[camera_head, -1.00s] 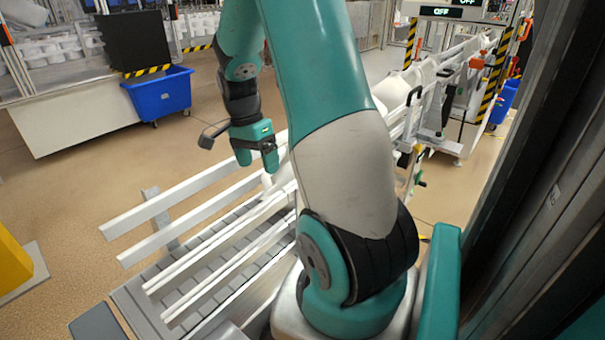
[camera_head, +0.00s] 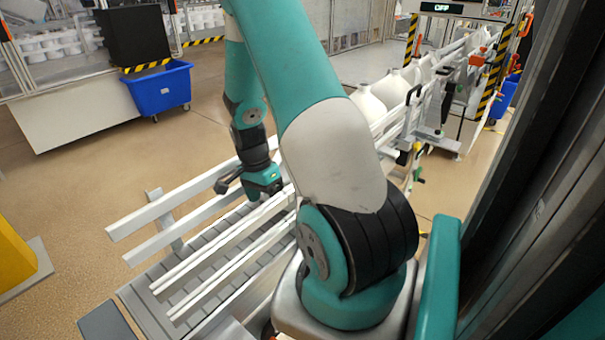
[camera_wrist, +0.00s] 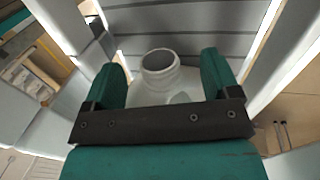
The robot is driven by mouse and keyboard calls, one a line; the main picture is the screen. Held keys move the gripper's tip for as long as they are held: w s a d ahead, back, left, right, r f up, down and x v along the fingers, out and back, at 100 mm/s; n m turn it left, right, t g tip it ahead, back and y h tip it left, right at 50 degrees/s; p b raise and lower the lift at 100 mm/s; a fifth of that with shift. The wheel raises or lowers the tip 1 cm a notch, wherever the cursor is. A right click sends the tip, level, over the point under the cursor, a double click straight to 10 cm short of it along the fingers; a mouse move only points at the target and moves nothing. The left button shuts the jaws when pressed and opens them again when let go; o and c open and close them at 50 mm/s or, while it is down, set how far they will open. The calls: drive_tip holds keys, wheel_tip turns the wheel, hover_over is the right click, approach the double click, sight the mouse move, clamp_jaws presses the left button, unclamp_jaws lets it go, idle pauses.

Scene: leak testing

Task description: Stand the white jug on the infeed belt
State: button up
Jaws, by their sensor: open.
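The white jug (camera_wrist: 160,68) shows in the wrist view, its round open neck facing up between my two teal fingers. Part of its shoulder and handle shows below the neck; its base is hidden by my gripper. Grey belt slats lie behind it, and it looks upright. My gripper (camera_wrist: 163,80) is open, one finger on each side of the neck, with gaps visible. In the head view, my gripper (camera_head: 264,186) is low over the infeed belt (camera_head: 213,250), between its white rails. I cannot make out this jug there.
White guide rails (camera_head: 185,212) run along both sides of the belt. Several other white jugs (camera_head: 368,106) stand in line farther up, right of my arm. A blue bin (camera_head: 160,92) and a yellow post (camera_head: 14,262) stand on the floor at left.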

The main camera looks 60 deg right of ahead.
drive_tip(key=shift+c, duration=0.5)
drive_tip(key=c, duration=1.3)
